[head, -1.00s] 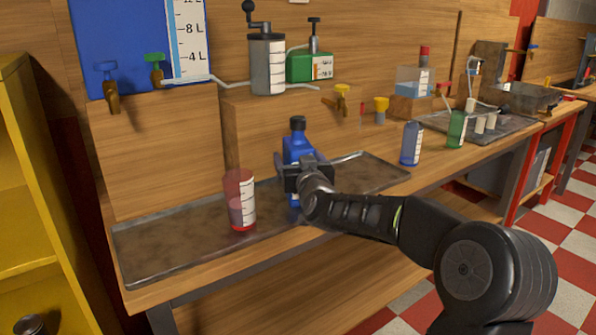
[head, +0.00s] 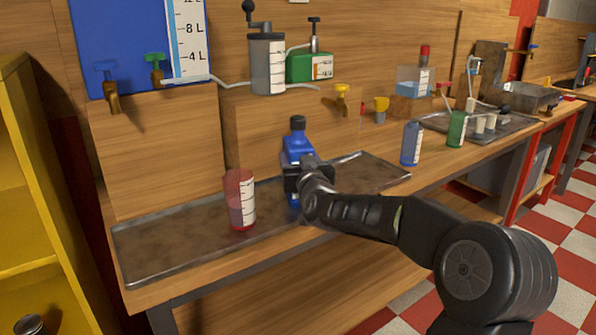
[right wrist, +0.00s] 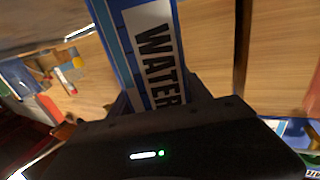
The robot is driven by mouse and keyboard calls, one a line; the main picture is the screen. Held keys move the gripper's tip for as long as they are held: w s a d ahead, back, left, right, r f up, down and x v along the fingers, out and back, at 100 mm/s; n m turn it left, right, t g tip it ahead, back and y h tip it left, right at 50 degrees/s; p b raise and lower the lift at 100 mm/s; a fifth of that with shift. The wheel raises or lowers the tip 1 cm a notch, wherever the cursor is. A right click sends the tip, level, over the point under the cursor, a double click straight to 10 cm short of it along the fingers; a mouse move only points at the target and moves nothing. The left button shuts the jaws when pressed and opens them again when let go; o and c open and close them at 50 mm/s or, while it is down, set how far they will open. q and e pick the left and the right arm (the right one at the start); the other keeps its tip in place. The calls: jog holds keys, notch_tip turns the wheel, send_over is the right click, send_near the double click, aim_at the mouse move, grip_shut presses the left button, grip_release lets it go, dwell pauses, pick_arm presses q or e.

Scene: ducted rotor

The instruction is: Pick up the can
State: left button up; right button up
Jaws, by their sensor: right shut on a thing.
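The can is a blue jug with a dark cap (head: 296,146), standing upright at the tray in the head view. My right gripper (head: 300,174) reaches it from the front and is shut on its body, covering part of its middle. In the right wrist view the can (right wrist: 112,45) fills the space between the fingers of my right gripper (right wrist: 165,98), and its white label reads WATER. Its base is partly hidden by my arm, so I cannot tell whether it touches the tray. My left gripper is not in view.
A red-tinted measuring cup (head: 240,205) stands left of the can on the long metal tray (head: 165,247). A blue tank (head: 125,40) with taps hangs behind. The tray's left part is clear.

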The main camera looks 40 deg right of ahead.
aim_at(300, 122)
grip_shut()
jog(key=shift+r+p, duration=1.7)
jog(key=shift+r, duration=3.45)
jog(key=shift+f, duration=0.1)
